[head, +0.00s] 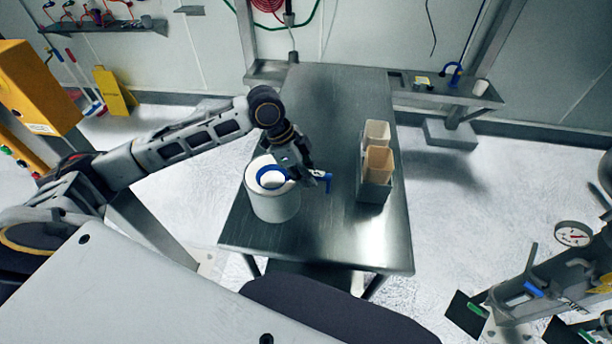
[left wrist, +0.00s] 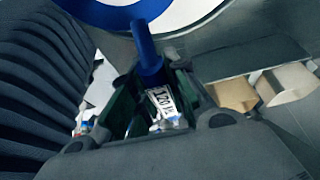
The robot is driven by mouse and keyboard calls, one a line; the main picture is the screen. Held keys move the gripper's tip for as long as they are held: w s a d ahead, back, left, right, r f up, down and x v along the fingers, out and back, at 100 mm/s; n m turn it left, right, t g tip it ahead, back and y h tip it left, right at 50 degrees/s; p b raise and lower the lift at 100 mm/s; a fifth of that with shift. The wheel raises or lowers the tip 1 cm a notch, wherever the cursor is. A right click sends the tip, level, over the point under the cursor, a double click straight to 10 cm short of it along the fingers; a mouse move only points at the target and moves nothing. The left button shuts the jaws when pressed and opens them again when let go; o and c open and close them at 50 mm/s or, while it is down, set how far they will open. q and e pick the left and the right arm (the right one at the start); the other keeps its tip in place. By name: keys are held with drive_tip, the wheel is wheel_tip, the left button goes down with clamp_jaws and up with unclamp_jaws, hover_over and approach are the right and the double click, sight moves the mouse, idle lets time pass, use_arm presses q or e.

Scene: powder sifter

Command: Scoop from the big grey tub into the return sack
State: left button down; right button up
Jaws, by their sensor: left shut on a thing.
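The big grey tub (head: 273,207) stands on the near left part of the steel table. My left gripper (head: 308,175) is just right of the tub's rim, shut on the handle of a blue scoop (head: 261,173). The scoop's round bowl is over the tub's mouth, with white inside its blue rim; I cannot tell how deep it sits. In the left wrist view the blue handle (left wrist: 147,50) runs between the fingers. Two open sacks, one pale (head: 377,131) and one tan (head: 379,160), stand right of the tub; which is the return sack is unclear. My right gripper (head: 517,325) is open and empty.
The sacks stand in a grey holder (head: 374,194) near the right edge of the steel table (head: 320,100). A shelf (head: 445,95) with small items is behind right.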

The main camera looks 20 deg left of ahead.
use_arm(q)
drive_tip(key=shift+w+a+b, duration=0.65)
drive_tip(key=shift+w+b, duration=0.5)
drive_tip(key=shift+w, duration=1.55)
drive_tip(key=s+r+p, duration=0.3)
drive_tip(key=r+p, duration=0.3)
drive_tip(key=shift+s+d+p, duration=0.3)
drive_tip(key=shift+s+d, duration=0.05)
drive_tip(key=shift+d, duration=0.1)
idle(0.3)
drive_tip(key=shift+w+g, duration=0.25)
drive_tip(key=shift+g, duration=0.15)
idle(0.4)
drive_tip(key=shift+w+a+f+n+g+h, duration=0.15)
drive_tip(key=shift+w+g+h, duration=0.15)
drive_tip(key=shift+g, duration=0.45)
drive_tip(key=shift+w+a+f+n+g+h, duration=0.1)
drive_tip(key=shift+w+n+g+h, duration=0.25)
drive_tip(key=shift+g, duration=0.35)
drive_tip(key=shift+w+a+f+g+h, duration=0.15)
drive_tip(key=shift+w+g, duration=0.25)
drive_tip(key=shift+g, duration=0.35)
drive_tip(key=shift+d, duration=0.1)
